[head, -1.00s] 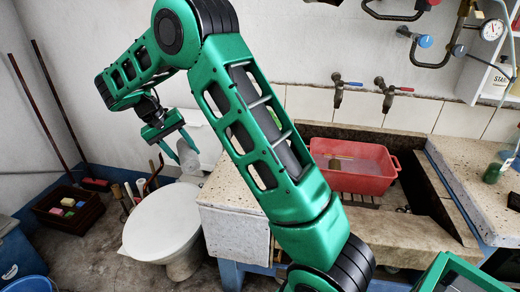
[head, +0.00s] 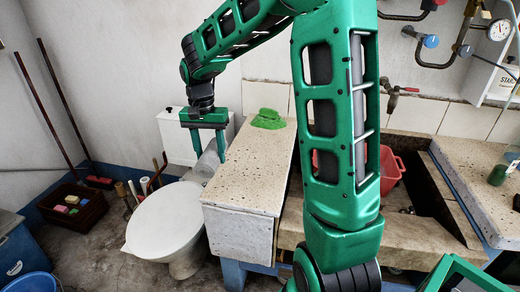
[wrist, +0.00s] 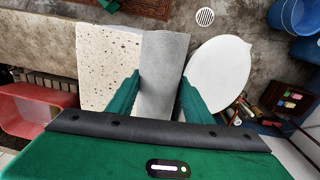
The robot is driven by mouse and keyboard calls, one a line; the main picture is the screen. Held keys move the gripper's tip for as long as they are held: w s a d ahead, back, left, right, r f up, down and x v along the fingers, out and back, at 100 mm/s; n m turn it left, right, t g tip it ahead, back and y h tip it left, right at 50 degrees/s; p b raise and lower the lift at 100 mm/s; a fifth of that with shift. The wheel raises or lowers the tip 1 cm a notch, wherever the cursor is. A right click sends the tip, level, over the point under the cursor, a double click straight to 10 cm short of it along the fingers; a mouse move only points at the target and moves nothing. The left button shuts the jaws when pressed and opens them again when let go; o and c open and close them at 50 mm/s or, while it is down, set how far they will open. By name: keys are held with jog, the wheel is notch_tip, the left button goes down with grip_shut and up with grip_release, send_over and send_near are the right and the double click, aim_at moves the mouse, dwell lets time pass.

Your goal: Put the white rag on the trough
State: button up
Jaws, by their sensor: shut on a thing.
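The white rag (head: 207,168) looks pale grey and hangs between the fingers of my gripper (head: 208,155). In the wrist view the rag (wrist: 163,80) is a flat grey strip between the two green fingers (wrist: 160,95). My gripper is shut on it and points down, just left of the speckled slab (head: 250,165), near the round white lid (head: 165,220). The stone trough (head: 440,215) is at the right, and my arm hides part of it. It also shows at the left of the wrist view (wrist: 40,40).
A green cloth (head: 268,119) lies at the slab's back end; the rest of the slab top is clear. A red basin (head: 390,170) sits in the trough, partly behind my arm. A tap (head: 393,98) is above it. A crate (head: 75,212) with sponges stands on the floor.

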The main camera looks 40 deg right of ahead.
jog(key=shift+s+a+r+m, duration=0.15)
jog(key=shift+s+m, duration=0.15)
jog(key=shift+s, duration=0.6)
jog(key=d+f, duration=0.2)
jog(key=d, duration=0.1)
jog(key=d+f, duration=0.2)
jog(key=d, duration=0.2)
jog(key=s+d+f, duration=0.1)
jog(key=d+f, duration=0.2)
jog(key=d, duration=0.1)
jog(key=shift+d, duration=0.15)
jog(key=shift+f, duration=2)
jog(key=shift+f, duration=0.1)
jog(key=o, duration=1.2)
